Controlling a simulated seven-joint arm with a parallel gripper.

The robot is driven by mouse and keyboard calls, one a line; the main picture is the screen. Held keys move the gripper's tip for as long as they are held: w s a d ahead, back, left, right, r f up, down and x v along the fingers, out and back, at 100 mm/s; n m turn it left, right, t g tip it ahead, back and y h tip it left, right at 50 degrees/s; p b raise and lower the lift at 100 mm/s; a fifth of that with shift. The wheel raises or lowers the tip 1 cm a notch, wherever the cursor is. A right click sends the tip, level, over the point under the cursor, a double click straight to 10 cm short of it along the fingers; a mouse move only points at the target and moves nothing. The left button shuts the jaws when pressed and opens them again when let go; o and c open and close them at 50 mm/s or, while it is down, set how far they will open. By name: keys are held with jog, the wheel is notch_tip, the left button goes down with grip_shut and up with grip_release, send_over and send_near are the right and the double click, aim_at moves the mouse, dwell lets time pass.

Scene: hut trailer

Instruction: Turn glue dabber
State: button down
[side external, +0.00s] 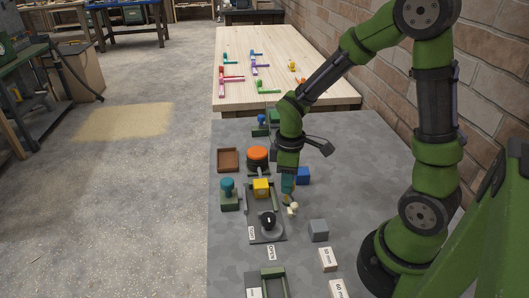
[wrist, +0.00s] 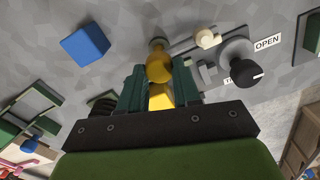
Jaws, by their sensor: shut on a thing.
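An amber, rounded piece with a narrower end, which looks like the glue dabber (wrist: 158,67), sits between my fingertips in the wrist view. My gripper (side external: 287,197) is shut on it, low over the grey table and just right of the dark fixture plate. In the wrist view, my green fingers (wrist: 159,82) flank the amber piece, and its grasped sides are hidden. In the side view the piece is small and partly covered by the fingers. A small cream knob (side external: 293,209) is close by; it also shows in the wrist view (wrist: 207,38).
The fixture plate (side external: 253,236) carries a black knob (side external: 268,220) and a yellow block (side external: 262,187). A blue block (side external: 303,175), grey cube (side external: 319,230), orange-topped round piece (side external: 258,154) and brown tray (side external: 228,159) stand nearby. Bare table lies right of the blue block.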

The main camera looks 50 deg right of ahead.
jog(key=shift+r, duration=0.1)
jog(key=c, duration=0.8)
grip_release()
notch_tip(320, 180, up, 17)
jog(key=shift+f, duration=0.1)
